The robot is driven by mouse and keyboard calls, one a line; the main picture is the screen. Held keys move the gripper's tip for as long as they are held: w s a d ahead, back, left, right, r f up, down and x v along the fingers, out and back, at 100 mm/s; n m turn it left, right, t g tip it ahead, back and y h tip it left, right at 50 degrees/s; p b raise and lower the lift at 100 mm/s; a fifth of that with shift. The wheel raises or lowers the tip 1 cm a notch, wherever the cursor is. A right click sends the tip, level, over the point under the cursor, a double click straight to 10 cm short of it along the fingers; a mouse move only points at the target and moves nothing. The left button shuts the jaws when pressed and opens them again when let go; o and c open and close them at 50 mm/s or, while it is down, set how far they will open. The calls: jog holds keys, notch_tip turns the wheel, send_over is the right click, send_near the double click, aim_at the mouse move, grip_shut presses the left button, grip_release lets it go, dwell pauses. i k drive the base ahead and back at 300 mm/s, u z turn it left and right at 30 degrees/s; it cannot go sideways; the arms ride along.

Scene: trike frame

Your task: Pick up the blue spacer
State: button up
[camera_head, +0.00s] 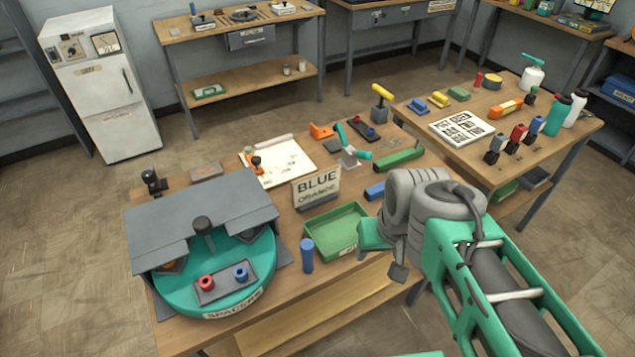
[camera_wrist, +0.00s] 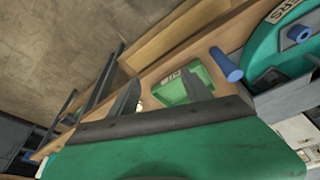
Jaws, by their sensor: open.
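The blue spacer (camera_head: 241,273) is a short ring-shaped piece with a central hole. It stands on a small grey plate on the green round turntable (camera_head: 177,304) labelled SPACERS, to the right of a red spacer (camera_head: 206,282). In the wrist view the blue spacer (camera_wrist: 299,34) shows at the upper right. My gripper (camera_wrist: 163,88) is open, with nothing seen between its two dark fingers. In the head view my gripper (camera_head: 398,272) is well to the right of the turntable, beyond the green tray, near the table's front edge; its fingers are partly hidden there.
A tall blue cylinder (camera_head: 307,255) stands between the turntable and the green tray (camera_head: 357,250). A grey cover (camera_head: 175,228) overhangs the turntable's back. A BLUE/ORANGE sign (camera_head: 317,187) stands behind the tray. A side table (camera_head: 540,140) holds bottles and tools.

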aim_at(240, 273)
jog(key=u, duration=0.25)
jog(key=k, duration=0.15)
jog(key=u, duration=1.05)
jog(key=i, duration=0.4)
jog(key=u, duration=0.05)
